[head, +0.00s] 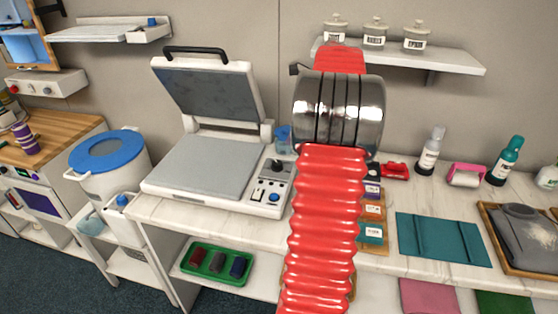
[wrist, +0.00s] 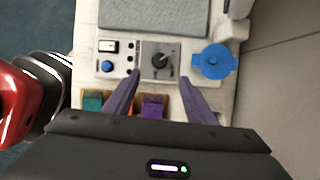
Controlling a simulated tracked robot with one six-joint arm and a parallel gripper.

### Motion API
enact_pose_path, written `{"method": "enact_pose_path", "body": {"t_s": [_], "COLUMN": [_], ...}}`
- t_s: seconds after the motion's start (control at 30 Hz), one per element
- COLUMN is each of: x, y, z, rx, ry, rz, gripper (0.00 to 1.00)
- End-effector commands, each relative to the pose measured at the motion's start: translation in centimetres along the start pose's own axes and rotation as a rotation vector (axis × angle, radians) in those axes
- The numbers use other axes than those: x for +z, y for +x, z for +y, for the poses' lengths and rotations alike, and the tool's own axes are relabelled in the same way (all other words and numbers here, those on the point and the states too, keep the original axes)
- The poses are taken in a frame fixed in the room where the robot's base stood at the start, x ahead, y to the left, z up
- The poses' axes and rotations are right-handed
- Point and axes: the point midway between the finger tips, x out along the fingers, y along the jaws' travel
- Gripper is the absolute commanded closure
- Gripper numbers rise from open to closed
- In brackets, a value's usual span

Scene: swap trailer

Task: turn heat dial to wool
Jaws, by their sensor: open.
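The heat press (head: 205,165) stands open on the counter, its lid raised. Its control panel (head: 268,188) is at the right front corner. The black heat dial (wrist: 160,60) is on that panel in the wrist view, with a light pointer mark; its setting labels are too small to read. A blue knob (wrist: 107,66) and a switch (wrist: 108,46) are to its left. My gripper (wrist: 160,80) is open and empty, its two purple fingers pointing toward the dial, with the dial between and beyond the tips. In the head view, my red arm hides the gripper.
A blue cup-like part (wrist: 214,62) is right of the panel in the wrist view. Small colour blocks (wrist: 153,105) lie below the fingers. Bottles (head: 430,150), a red item (head: 396,170) and a teal cloth (head: 443,239) are right of my arm.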

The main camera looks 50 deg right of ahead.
Motion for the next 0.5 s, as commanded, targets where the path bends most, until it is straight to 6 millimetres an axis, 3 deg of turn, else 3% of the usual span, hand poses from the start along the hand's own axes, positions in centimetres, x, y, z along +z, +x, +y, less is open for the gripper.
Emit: {"method": "enact_pose_path", "body": {"t_s": [0.5], "x": [-0.02], "y": [0.86], "z": [-0.05], "rx": [0.001], "ry": [0.003], "rz": [-0.001], "gripper": [0.49]}}
